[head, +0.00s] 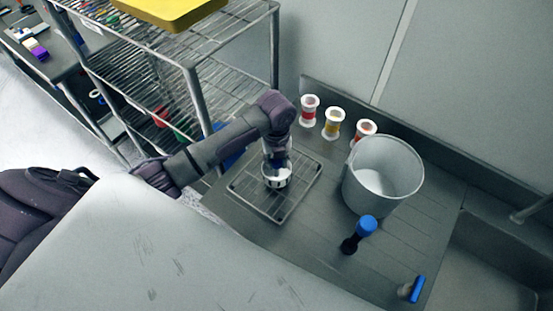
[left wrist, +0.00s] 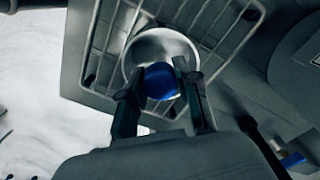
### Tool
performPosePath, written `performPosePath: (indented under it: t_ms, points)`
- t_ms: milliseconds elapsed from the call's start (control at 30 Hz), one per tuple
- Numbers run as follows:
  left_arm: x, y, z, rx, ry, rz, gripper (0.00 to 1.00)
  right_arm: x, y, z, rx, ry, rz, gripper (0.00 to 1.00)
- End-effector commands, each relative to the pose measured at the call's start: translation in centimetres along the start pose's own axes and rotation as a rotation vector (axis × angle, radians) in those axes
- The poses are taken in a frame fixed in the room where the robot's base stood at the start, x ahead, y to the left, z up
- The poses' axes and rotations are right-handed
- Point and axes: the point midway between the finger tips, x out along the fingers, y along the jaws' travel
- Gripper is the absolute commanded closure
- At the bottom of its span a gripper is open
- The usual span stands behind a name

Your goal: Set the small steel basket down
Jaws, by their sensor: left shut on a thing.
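The small steel basket (head: 277,179) is a round, pale, shiny cup in the head view, at the end of my left arm. My left gripper (head: 276,160) is directly above it. In the left wrist view the two fingers are shut around a blue knob (left wrist: 161,82), with the basket's round body (left wrist: 150,46) just beyond. The basket is over the wire rack (head: 300,191), which also shows in the left wrist view (left wrist: 248,38). I cannot tell whether the basket touches the rack. My right gripper is not in view.
A large grey bucket (head: 383,177) stands right of the rack. Three white spools (head: 332,123) line the back wall. A blue-topped black tool (head: 359,233) and a small blue-handled item (head: 413,289) are on the counter (head: 325,265). A wire shelf (head: 150,75) stands at left.

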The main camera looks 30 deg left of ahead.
Motion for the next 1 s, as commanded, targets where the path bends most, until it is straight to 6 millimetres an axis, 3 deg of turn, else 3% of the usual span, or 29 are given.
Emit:
performPosePath:
  t_ms: [33,67,200,600,1000]
  points:
    - [0.2,0.0,0.0,0.000,0.000,0.000,1.00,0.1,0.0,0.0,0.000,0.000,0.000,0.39]
    - [0.1,0.0,0.0,0.000,0.000,0.001,0.64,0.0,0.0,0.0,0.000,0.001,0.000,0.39]
    - [0.1,0.0,0.0,-0.001,0.000,0.001,0.43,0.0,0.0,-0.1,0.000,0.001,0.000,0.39]
    - [-0.7,0.0,0.1,0.000,-0.003,-0.002,0.43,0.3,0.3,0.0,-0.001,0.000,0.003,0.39]
    - [-8.6,-0.1,0.2,0.000,-0.006,-0.003,0.43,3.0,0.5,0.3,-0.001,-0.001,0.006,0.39]
